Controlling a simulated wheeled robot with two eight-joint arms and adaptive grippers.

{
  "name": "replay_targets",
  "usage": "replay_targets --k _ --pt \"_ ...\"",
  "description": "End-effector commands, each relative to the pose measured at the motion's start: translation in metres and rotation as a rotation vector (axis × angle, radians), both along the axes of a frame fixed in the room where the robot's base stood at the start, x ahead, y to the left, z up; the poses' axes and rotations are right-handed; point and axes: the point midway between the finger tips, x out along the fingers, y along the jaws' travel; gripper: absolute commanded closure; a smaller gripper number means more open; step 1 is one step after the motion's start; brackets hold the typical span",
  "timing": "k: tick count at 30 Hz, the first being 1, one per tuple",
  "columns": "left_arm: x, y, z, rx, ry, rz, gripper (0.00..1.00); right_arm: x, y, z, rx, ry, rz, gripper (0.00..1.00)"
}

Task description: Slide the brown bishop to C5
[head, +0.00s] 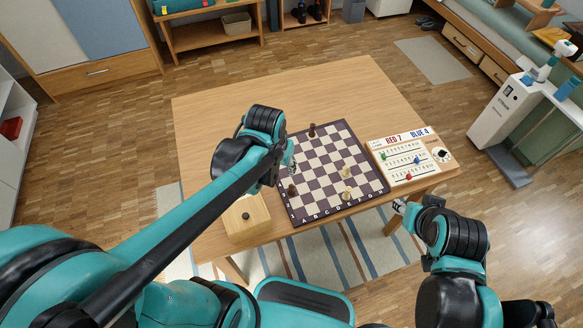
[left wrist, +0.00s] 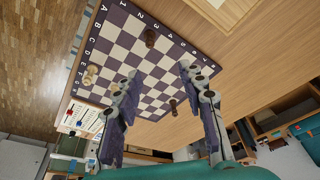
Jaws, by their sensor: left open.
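The chessboard (head: 375,190) lies on the table. Two dark brown pieces stand on it: one near its left edge (head: 292,189), one toward its far side (head: 312,130). I cannot tell which is the bishop. Two light pieces (head: 345,172) (head: 346,195) stand toward the right. My left gripper (head: 291,163) is over the left part of the board. In the left wrist view its fingers (left wrist: 160,95) are apart and empty; one dark piece (left wrist: 150,38) shows beyond them, another (left wrist: 173,105) between them. My right gripper (head: 399,206) is near the table's front edge, small in view.
A wooden box (head: 246,216) with a dark knob stands left of the board. The table's far part is clear.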

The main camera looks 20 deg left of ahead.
Motion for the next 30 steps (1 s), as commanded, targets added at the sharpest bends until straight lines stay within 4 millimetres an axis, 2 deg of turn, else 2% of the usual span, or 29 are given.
replay_targets --k 1,4,9,12,26,30 --pt "0.01 -0.004 -0.007 0.004 0.04 -0.014 0.59 0.0 0.0 0.007 0.0 0.0 0.0 0.63" --pt "0.021 -0.011 -0.027 0.012 0.117 -0.037 0.59 0.0 0.0 0.012 0.0 0.0 0.0 0.63" --pt "0.031 -0.019 -0.057 0.022 0.213 -0.067 0.59 0.0 0.0 0.019 0.0 0.0 0.0 0.63" --pt "0.032 -0.021 -0.068 0.026 0.243 -0.075 0.59 0.0 0.0 0.02 0.0 0.0 0.0 0.63" --pt "0.033 -0.022 -0.075 0.027 0.258 -0.08 0.59 0.0 0.0 0.02 0.0 0.0 0.0 0.63" --pt "0.033 -0.022 -0.088 0.026 0.258 -0.079 0.59 0.0 0.0 0.014 0.0 0.0 0.0 0.63"
